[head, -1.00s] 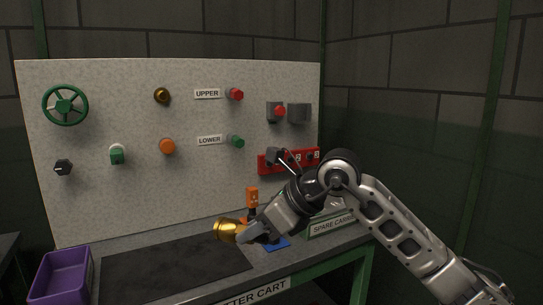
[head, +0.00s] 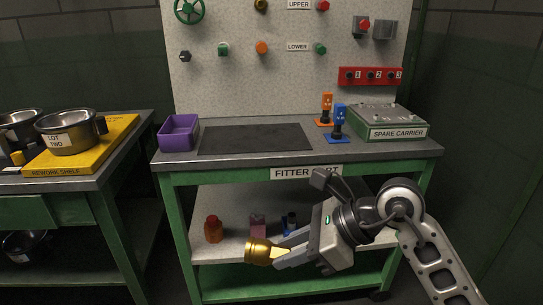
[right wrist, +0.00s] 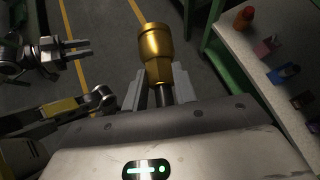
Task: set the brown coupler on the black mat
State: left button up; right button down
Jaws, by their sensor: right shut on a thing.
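The brown coupler (head: 258,251), a shiny golden-brown stepped cylinder, is held in my right gripper (head: 279,254). In the right wrist view the coupler (right wrist: 156,50) points away from the palm, its narrower end between the fingers. In the head view it appears in front of the cart's lower shelf, well below the worktop. The black mat (head: 255,139) lies flat and bare on the worktop. My left gripper is outside the head view; what looks like it (right wrist: 75,50) shows at the left of the right wrist view, its jaw state unclear.
A purple bin (head: 178,133) stands left of the mat. Orange (head: 326,110) and blue (head: 338,122) stands and the spare carrier box (head: 385,122) are to its right. Several small items, including an orange-red bottle (head: 213,229), stand on the lower shelf. A side table with pots is at left.

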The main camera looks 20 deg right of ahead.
aim_at(223, 138)
jog(key=z, duration=0.7)
jog(key=k, duration=0.2)
jog(key=u, duration=1.65)
jog(key=i, duration=0.9)
jog(key=z, duration=0.55)
jog(key=i, duration=0.6)
jog(key=z, duration=0.55)
